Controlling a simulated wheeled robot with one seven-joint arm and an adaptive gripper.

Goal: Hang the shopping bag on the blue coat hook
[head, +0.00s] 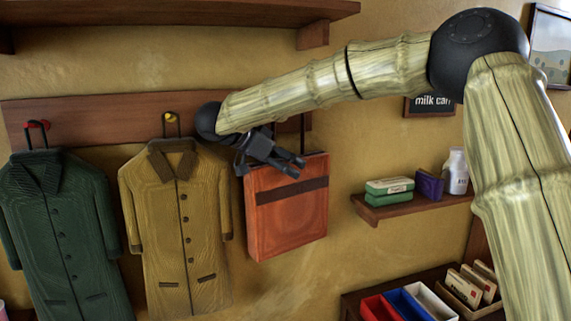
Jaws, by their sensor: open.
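The orange-red shopping bag (287,225) with a dark band is upright against the wall, below the right end of the wooden hook rail (75,110). A dark strap (303,132) rises from its top towards the rail. My gripper (297,167) is open in front of the bag's top edge, fingers pointing right and down. The picture does not show whether it touches the bag. The blue hook is not visible; my gripper and wrist cover the rail above the bag, so I cannot see what the strap rests on.
A green coat (62,235) hangs from a red hook (37,125) and a mustard coat (180,230) from a yellow hook (170,118). A shelf (410,208) right of the bag holds boxes and a white bottle. Coloured trays (408,302) stand below. An upper shelf (200,12) overhangs the rail.

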